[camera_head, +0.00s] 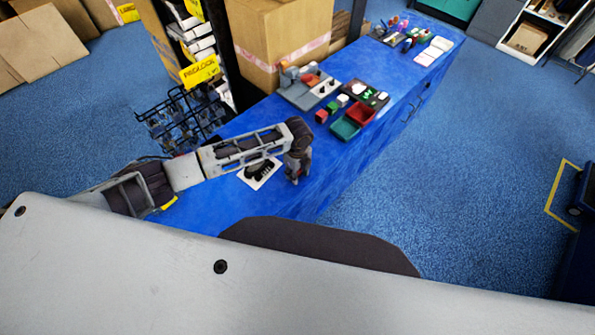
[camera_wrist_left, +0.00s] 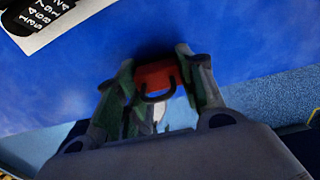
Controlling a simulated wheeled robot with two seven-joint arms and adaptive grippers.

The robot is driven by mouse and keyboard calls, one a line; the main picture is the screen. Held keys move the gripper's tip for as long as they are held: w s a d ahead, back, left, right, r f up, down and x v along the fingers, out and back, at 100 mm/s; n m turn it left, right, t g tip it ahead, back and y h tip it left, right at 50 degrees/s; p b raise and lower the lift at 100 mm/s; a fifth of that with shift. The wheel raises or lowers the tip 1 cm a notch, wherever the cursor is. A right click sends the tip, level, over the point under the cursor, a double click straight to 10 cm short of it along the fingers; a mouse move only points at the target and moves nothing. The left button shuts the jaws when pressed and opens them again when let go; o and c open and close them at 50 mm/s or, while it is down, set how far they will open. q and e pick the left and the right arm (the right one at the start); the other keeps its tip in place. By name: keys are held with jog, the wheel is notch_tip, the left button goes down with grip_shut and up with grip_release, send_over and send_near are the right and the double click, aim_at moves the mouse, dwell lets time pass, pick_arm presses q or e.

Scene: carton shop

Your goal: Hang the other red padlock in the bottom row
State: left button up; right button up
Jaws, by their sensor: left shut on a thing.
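My left gripper (camera_head: 296,180) is over the near end of the blue table, with its fingers pointing down. In the left wrist view its two fingers (camera_wrist_left: 158,82) are closed on a red padlock (camera_wrist_left: 154,73) with a dark curved shackle (camera_wrist_left: 158,96). The padlock is hard to make out in the head view. A black wire rack (camera_head: 178,122) with a yellow sign above it stands left of the table; small dark items on it are too small to tell apart. I cannot make out its rows or another red padlock. My right gripper is not in view.
A white card with a black numbered block (camera_head: 260,172) lies beside my gripper on the blue table (camera_head: 290,207). Farther along are a teal tray (camera_head: 345,128), a red tray (camera_head: 361,115), a grey board (camera_head: 309,88) and a large carton (camera_head: 280,35).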

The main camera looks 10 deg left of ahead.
pick_arm(q)
jog(key=shift+f, duration=0.15)
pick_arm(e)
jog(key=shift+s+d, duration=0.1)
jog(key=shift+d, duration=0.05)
pick_arm(q)
jog(key=o, duration=1.1)
jog(key=shift+o, duration=0.2)
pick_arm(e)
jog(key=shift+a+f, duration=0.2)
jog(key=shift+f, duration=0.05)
pick_arm(q)
jog(key=shift+b, duration=0.7)
jog(key=r, duration=0.6)
jog(key=shift+w+r, duration=0.25)
jog(key=shift+r, duration=0.05)
notch_tip(320, 180, up, 7)
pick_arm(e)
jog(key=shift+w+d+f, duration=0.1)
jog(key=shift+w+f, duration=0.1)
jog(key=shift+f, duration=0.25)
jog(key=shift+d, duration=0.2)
